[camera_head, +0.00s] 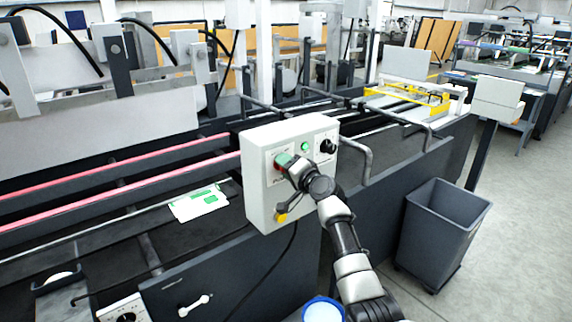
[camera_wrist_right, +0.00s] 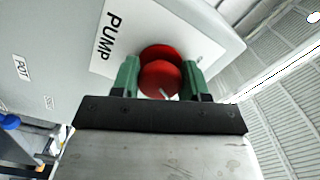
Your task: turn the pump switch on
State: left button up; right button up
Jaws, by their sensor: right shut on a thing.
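The pump switch (camera_wrist_right: 160,68) is a red round knob on a white plate marked PUMP, seen in the right wrist view. It is on the front of the light grey control box (camera_head: 262,190), at the upper left of the box face in the head view. My right gripper (camera_wrist_right: 160,78) has its green fingers on either side of the red knob and is shut on it. In the head view my right gripper (camera_head: 288,165) is at the switch and covers most of it. My left gripper is not in view.
The box also carries a green button (camera_head: 305,146), a black knob (camera_head: 327,146) and a yellow-orange knob (camera_head: 282,217). The machine with pink-red belts (camera_head: 120,190) lies to the left. A grey bin (camera_head: 443,230) stands on the floor at right. A blue-rimmed container (camera_head: 323,312) is at the bottom.

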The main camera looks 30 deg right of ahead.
jog(key=shift+m, duration=0.6)
jog(key=o, duration=0.9)
jog(key=shift+s+d+b, duration=0.15)
jog(key=shift+s+b, duration=0.1)
jog(key=shift+s, duration=1.55)
jog(key=shift+s+d+b, duration=0.15)
jog(key=shift+s+b, duration=0.15)
jog(key=shift+s, duration=1.5)
jog(key=shift+s+d+b, duration=0.15)
jog(key=shift+s+b, duration=0.1)
jog(key=shift+s, duration=1.55)
